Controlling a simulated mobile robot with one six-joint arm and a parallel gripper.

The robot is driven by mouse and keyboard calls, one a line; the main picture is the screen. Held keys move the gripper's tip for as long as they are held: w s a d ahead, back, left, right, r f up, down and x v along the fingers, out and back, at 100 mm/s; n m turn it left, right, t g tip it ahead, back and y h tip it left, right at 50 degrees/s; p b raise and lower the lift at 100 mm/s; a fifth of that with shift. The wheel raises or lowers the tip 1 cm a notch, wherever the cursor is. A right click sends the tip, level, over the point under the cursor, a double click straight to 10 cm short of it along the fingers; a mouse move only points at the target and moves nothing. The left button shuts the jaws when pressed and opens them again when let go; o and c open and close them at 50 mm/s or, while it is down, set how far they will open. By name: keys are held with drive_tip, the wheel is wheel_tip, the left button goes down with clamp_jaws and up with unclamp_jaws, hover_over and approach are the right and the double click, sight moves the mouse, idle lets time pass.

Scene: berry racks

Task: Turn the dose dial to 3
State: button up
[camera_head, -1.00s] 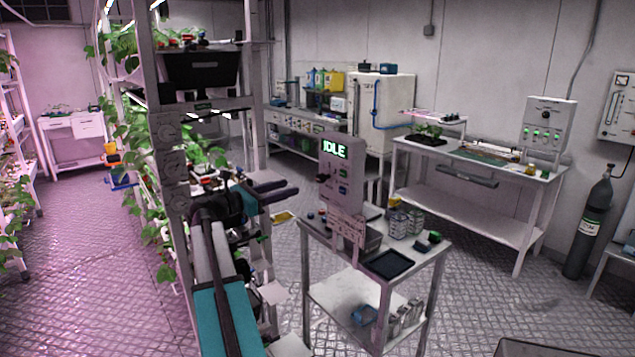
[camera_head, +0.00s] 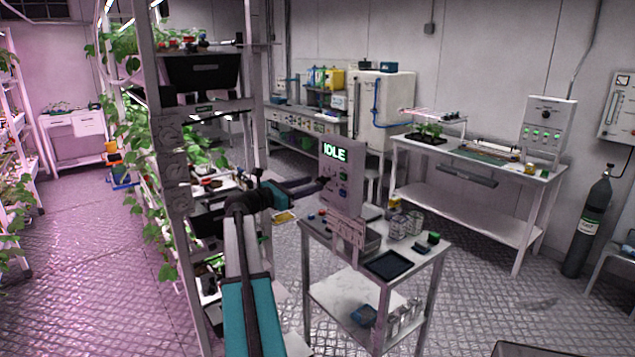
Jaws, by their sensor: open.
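A grey control box (camera_head: 352,160) with a green display reading IDLE stands on a small cart. Several small dark knobs or buttons (camera_head: 343,178) run down the right of its face. A dark round knob at the lower left of the face, which may be the dose dial, is largely covered by my fingertips; its setting cannot be read. My gripper (camera_head: 318,184) is open, its dark fingers pointing right with the tips at the box's left side. I cannot tell whether they touch the knob.
The cart top (camera_head: 425,248) holds jars (camera_head: 398,226), a dark tray (camera_head: 387,265) and small coloured items. A plant rack (camera_head: 172,200) with a metal post stands close left of my arm. A bench (camera_head: 465,160) with another panel (camera_head: 549,128) is behind.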

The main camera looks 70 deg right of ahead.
sight(318, 182)
drive_tip(key=shift+p+x, duration=0.5)
drive_tip(key=shift+x, duration=1.75)
